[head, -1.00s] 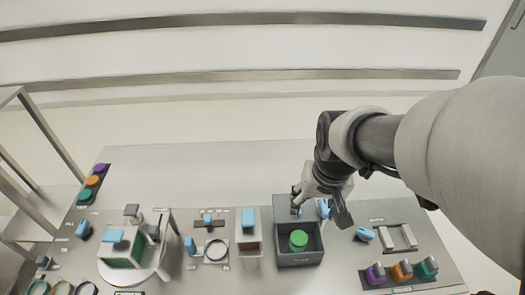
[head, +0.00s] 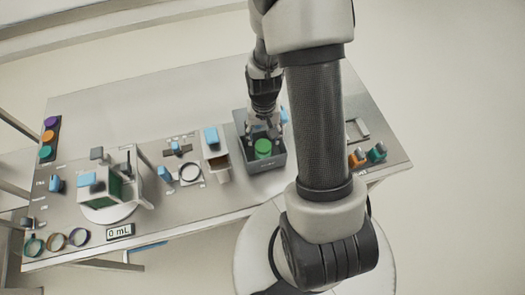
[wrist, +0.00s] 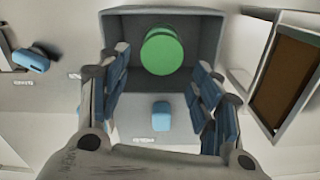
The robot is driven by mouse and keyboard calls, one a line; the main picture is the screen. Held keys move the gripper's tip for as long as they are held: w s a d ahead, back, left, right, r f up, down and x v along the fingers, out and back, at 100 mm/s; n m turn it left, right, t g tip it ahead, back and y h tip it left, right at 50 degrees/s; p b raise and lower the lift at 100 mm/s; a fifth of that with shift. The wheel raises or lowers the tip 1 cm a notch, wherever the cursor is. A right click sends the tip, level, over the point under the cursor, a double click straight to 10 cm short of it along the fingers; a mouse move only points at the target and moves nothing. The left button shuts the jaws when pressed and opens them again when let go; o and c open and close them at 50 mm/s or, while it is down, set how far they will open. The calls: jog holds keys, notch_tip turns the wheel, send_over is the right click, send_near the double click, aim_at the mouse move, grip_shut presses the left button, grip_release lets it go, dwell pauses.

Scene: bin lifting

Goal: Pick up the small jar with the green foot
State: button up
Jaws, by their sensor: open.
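A round green piece (head: 263,148) sits inside a grey open bin (head: 268,167) near the right of the bench. Only its green upper side shows, so I cannot tell whether a jar body lies under it. In the wrist view the green piece (wrist: 162,50) stands in the bin (wrist: 108,32), beyond my fingertips. My gripper (head: 264,130) hangs over the bin's back part, pointing down. In the wrist view my gripper (wrist: 160,85) is open and empty, its blue-padded fingers spread either side of the bin.
A blue handle (wrist: 160,115) sits beside the bin's well. A box with a blue top (head: 211,137) stands just left of the bin. A balance-like enclosure (head: 115,185) and coloured rings (head: 56,242) are farther left. The back of the bench (head: 150,105) is clear.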

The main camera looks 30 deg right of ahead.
aim_at(263, 143)
notch_tip(263, 143, down, 3)
jog(key=shift+f, duration=0.2)
jog(key=shift+s+a+f+b, duration=0.15)
jog(key=shift+f+b, duration=0.25)
jog(key=shift+f, duration=0.95)
jog(key=shift+s+a+f+b, duration=0.15)
jog(key=shift+f+b, duration=0.2)
jog(key=shift+f, duration=0.95)
jog(key=shift+d, duration=0.1)
jog(key=shift+c, duration=0.3)
jog(key=c, duration=0.9)
jog(key=shift+o, duration=0.2)
jog(key=shift+r, duration=0.1)
